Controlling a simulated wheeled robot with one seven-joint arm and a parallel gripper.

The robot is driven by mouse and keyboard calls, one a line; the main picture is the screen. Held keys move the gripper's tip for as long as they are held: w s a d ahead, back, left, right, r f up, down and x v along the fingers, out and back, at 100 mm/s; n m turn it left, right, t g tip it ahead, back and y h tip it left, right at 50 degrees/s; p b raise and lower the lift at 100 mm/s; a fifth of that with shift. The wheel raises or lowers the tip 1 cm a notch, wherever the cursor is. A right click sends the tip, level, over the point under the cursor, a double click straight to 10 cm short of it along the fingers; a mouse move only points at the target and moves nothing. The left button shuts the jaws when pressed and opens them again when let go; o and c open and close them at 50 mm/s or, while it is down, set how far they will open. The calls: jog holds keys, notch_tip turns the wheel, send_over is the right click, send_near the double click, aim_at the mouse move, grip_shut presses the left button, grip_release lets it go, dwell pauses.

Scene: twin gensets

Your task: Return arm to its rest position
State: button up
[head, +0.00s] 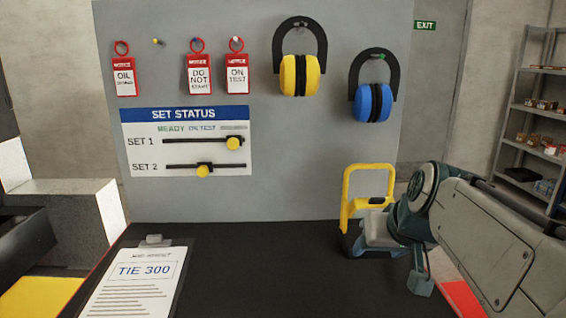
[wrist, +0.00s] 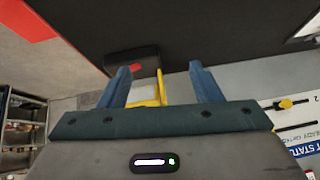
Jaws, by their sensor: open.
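My arm (head: 490,235) reaches in from the right in the head view, its wrist end low over the right side of the dark bench top (head: 270,265). My gripper (wrist: 160,78) is open in the wrist view, its two blue fingers apart. A yellow-framed item with a dark base (head: 367,168) stands on the bench behind my wrist, which hides part of it. In the wrist view its yellow part (wrist: 161,88) shows between the fingers, and I cannot tell how far beyond them it is. I see nothing held.
A grey board stands behind the bench with red tags (head: 199,75), yellow earmuffs (head: 300,75), blue earmuffs (head: 372,102) and a status panel (head: 187,115) with two sliders. A clipboard (head: 130,285) lies front left. Shelves (head: 535,110) stand at far right. The bench middle is clear.

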jog(key=s+a+f+g+p, duration=0.1)
jog(key=s+g+p, duration=0.1)
jog(key=s+p, duration=0.3)
jog(key=s+a+f+g+h+p, duration=0.1)
jog(key=s+g+p, duration=0.1)
jog(key=s+p, duration=0.3)
jog(key=shift+s+a+p, duration=0.3)
jog(key=shift+s+p, duration=0.05)
jog(key=shift+s, duration=0.85)
jog(key=shift+c, duration=0.4)
dwell(0.6)
